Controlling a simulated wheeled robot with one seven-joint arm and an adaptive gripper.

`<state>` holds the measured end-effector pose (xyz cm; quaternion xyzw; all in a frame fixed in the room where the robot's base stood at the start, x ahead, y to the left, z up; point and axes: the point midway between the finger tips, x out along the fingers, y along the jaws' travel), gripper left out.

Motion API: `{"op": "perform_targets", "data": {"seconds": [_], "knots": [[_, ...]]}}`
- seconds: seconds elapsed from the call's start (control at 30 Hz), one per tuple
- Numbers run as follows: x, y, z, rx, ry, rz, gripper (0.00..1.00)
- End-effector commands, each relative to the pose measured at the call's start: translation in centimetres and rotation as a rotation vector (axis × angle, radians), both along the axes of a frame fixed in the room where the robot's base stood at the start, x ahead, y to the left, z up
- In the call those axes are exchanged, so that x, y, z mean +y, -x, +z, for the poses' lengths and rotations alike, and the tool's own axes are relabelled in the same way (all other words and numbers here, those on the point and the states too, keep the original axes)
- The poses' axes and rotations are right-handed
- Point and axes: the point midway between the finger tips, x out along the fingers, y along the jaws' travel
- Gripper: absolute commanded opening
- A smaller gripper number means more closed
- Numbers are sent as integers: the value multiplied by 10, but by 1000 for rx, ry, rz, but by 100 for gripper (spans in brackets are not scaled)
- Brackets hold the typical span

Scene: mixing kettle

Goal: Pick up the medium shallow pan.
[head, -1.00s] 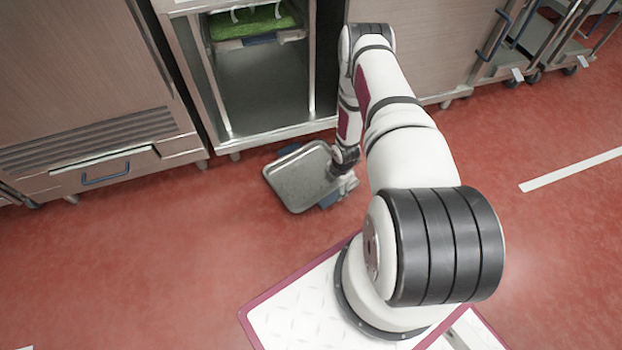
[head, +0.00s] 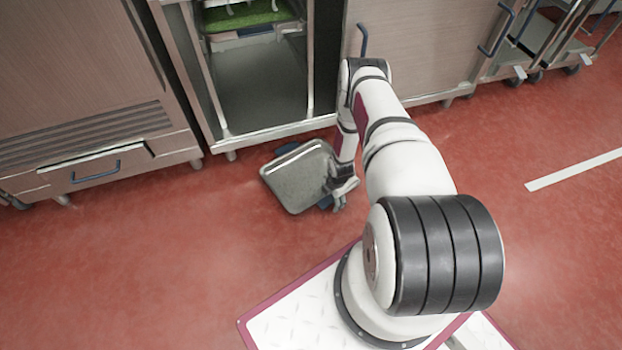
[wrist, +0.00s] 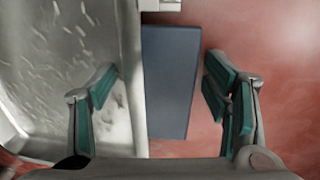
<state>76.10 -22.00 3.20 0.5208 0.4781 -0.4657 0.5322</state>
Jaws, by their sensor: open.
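The medium shallow pan (head: 295,178) is a grey metal tray on the red floor in front of the open cabinet, left of my wrist in the head view. Its inside and right wall also show in the wrist view (wrist: 70,60). My gripper (wrist: 160,95) is open, with one finger over the pan's inner side and the other outside its right wall. The pan's wall runs between the fingers, nearer the left one. A blue-grey block (wrist: 170,80) also shows between the fingers beside the wall. In the head view the fingertips are small and hard to make out.
An open steel cabinet (head: 262,90) with a green-filled tray (head: 248,17) on its upper shelf stands just behind the pan. A drawer unit (head: 95,168) is at left and wheeled carts (head: 520,50) at right. The red floor (head: 130,260) at front left is clear.

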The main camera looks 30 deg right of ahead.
Motion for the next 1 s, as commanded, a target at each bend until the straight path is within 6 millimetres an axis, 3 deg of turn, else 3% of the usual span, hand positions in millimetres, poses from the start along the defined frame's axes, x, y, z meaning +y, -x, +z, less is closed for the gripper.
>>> {"op": "perform_targets", "data": {"seconds": [0.17, 0.4, 0.5, 1.0], "knots": [[0, -1, 1, 0, 0, 0, 70], [0, 0, 1, 0, 0, 0, 18], [0, 0, 1, 0, 0, 0, 0], [0, -1, 12, 0, 0, 0, 0]]}}
